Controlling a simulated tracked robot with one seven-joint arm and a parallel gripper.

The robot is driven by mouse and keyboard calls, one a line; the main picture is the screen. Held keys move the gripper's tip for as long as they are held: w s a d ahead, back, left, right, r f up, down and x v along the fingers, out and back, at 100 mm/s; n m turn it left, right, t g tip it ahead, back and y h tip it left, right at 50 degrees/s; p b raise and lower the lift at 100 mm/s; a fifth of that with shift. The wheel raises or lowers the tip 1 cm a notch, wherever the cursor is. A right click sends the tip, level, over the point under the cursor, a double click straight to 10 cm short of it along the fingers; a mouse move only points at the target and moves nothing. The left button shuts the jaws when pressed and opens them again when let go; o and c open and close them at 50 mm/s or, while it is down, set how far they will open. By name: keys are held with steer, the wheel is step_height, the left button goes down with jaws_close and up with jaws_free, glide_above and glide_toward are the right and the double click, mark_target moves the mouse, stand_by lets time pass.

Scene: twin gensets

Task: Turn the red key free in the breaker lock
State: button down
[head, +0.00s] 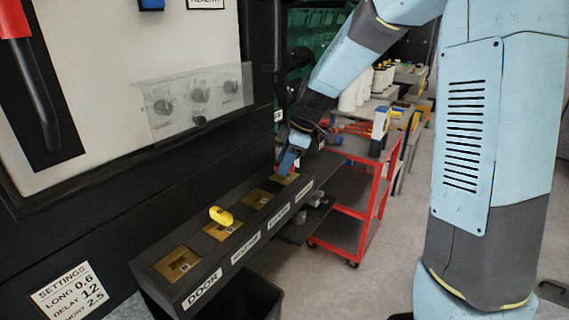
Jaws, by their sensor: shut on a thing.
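A black ledge (150,258) carries a row of brass lock plates with white labels along its front. My gripper (287,164) is at the farthest lock plate (286,179), its fingers pointing down at it. It is shut on the red key, of which only a little red (278,168) shows at the fingers. The rest of the key and its slot are hidden, so I cannot tell how far it is turned. The far label is too small to read.
A yellow key (221,215) stands in the second plate from the near end; the near plate (180,263), labelled DOOR, is empty. A clear cover (197,98) and a red-topped black lever (40,90) are on the panel. A red cart (358,205) stands right of the ledge.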

steer(key=n+g, duration=0.1)
steer(key=n, duration=0.1)
steer(key=n+g, duration=0.1)
steer(key=n, duration=0.2)
steer(key=shift+n+h, duration=0.3)
steer(key=n+g+h, duration=0.1)
steer(key=n, duration=0.3)
steer(key=c, duration=0.8)
jaws_free()
steer(key=shift+r, duration=0.1)
steer(key=shift+r, duration=3.65)
